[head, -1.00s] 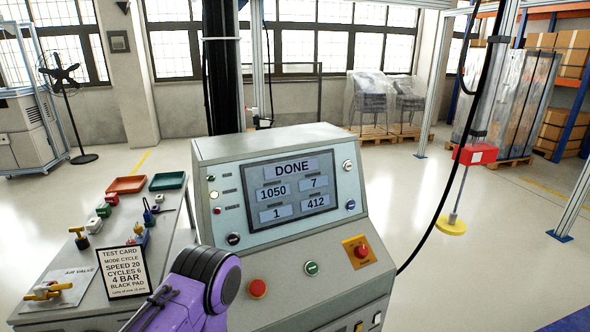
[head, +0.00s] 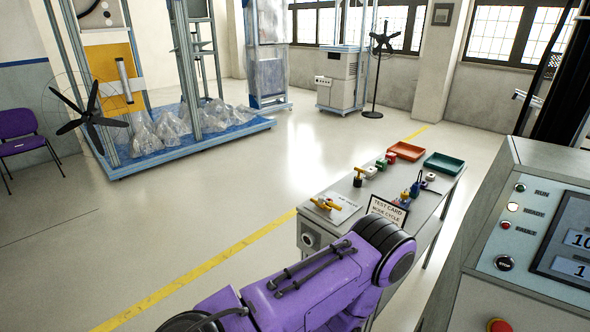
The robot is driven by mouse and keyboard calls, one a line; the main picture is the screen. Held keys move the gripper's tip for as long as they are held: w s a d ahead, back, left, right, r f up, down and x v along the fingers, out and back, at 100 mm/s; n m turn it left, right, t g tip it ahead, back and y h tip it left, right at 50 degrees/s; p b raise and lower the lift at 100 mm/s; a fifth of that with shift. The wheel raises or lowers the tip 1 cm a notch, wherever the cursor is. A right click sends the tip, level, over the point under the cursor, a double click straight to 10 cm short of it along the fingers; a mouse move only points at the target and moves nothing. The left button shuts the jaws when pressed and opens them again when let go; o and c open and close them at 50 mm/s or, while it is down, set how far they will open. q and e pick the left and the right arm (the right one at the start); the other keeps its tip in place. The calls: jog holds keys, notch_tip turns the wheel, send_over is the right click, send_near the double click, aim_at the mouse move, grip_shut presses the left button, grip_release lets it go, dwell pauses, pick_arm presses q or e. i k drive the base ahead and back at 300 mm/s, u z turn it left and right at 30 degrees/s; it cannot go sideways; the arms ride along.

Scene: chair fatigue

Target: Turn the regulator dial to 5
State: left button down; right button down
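A dark round fitting on a pale block (head: 308,240) shows at the near left end of the grey bench (head: 447,183); it may be the regulator dial, but I cannot read any marking on it. A small blue fitting (head: 414,190) stands on the bench top. A test card (head: 388,209) stands there too, its lower part hidden behind my purple arm. The arm reaches up from the bottom of the head view in front of the bench. Neither gripper shows.
A yellow-handled air valve (head: 325,203) lies at the bench's near left. Red and green trays (head: 405,150) (head: 443,163) sit at its far end. The control console (head: 520,230) stands at right. Open floor lies left of the bench.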

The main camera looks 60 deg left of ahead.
aim_at(309, 240)
jog(key=u, duration=1.5)
